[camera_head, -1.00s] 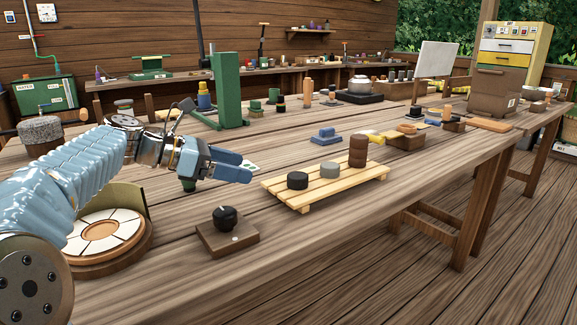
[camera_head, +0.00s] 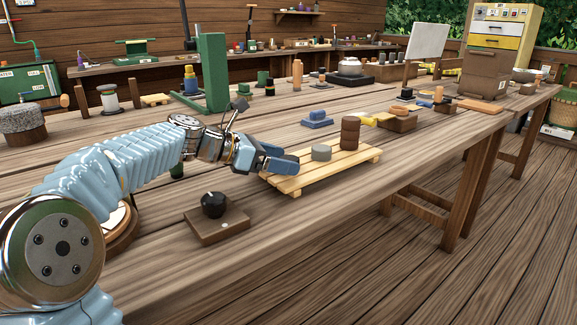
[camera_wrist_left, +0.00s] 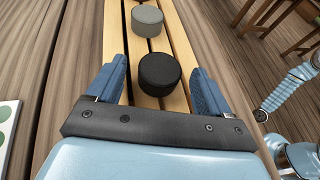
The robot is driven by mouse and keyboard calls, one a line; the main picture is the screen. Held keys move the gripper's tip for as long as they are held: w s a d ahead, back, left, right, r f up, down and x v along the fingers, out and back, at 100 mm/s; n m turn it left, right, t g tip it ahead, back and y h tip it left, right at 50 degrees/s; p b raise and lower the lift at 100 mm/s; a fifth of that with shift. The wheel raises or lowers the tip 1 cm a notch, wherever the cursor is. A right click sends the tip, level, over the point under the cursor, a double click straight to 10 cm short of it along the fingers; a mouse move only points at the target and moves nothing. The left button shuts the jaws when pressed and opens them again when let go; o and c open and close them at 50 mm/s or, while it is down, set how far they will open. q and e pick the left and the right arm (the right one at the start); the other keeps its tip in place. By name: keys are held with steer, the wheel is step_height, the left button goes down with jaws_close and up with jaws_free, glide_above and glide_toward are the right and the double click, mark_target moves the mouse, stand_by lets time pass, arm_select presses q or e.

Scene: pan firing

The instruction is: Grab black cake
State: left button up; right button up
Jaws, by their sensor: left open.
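The black cake (camera_wrist_left: 160,74) is a short dark cylinder on a slatted wooden pallet (camera_head: 368,157). In the left wrist view it sits between the two open blue fingers of my left gripper (camera_wrist_left: 155,90), near their tips. In the head view my left gripper (camera_head: 282,160) reaches over the pallet's left end and hides the black cake. A grey cake (camera_head: 321,152) stands just beyond, also in the left wrist view (camera_wrist_left: 146,20). A brown stack (camera_head: 350,133) stands at the pallet's far end. My right gripper is not in view.
A black knob on a wooden block (camera_head: 214,205) sits near the table's front edge. A blue block (camera_head: 317,119) lies behind the pallet, and a green stand (camera_head: 213,75) rises farther back. Bare table lies in front of the pallet.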

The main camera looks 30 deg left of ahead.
arm_select(q)
steer(key=shift+w+d+f, duration=0.15)
steer(key=shift+w, duration=0.1)
steer(key=c, duration=1.1)
steer(key=shift+c, duration=0.2)
